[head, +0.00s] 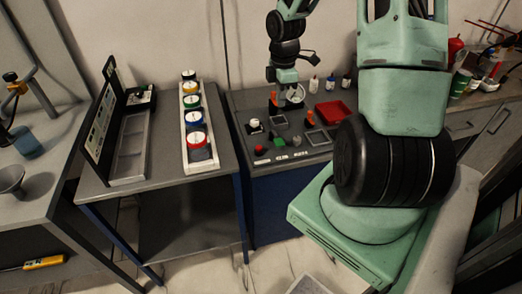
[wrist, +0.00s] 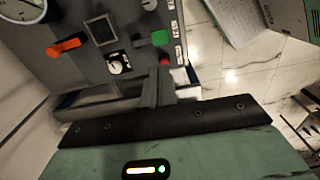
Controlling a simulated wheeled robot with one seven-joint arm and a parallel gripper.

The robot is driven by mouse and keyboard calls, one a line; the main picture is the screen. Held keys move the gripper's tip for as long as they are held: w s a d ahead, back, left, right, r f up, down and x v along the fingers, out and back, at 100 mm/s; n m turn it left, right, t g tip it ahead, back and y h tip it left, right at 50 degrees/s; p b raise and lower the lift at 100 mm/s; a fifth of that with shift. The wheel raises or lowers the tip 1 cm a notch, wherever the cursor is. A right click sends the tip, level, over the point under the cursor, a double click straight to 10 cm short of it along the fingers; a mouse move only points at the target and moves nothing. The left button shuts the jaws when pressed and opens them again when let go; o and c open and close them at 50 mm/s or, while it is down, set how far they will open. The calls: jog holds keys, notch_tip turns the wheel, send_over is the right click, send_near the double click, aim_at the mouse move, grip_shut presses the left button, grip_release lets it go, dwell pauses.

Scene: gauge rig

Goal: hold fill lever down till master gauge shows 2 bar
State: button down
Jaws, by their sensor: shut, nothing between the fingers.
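The gauge rig's panel (head: 262,128) is a grey sloped top on a blue cabinet. A white round gauge (head: 296,93) stands at its back, partly behind my gripper. In the wrist view a dial (wrist: 24,8) is cut off at the top left; its reading is too small to tell. An orange lever (wrist: 68,46) sits beside it. The head view shows two orange levers, one at the left (head: 273,100) and one at the right (head: 308,119); I cannot tell which is the fill lever. My gripper (wrist: 154,82) is shut and empty, apart from the orange lever.
The panel also carries a dark square window (wrist: 101,29), a white-topped knob (wrist: 118,63), a green button (wrist: 160,38) and a red button (wrist: 165,60). A red tray (head: 333,112) lies at the right.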

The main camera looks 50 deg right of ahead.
jog(key=shift+s+f, duration=0.1)
jog(key=shift+f, duration=0.1)
send_near(279, 142)
jog(key=f, duration=0.7)
jog(key=shift+w+d, duration=0.1)
jog(key=shift+w, duration=0.1)
dwell(0.4)
jog(key=shift+s+a+f, duration=0.25)
jog(key=shift+s+f, duration=0.15)
jog(key=shift+f, duration=0.35)
jog(key=shift+w+d, duration=0.1)
dwell(0.7)
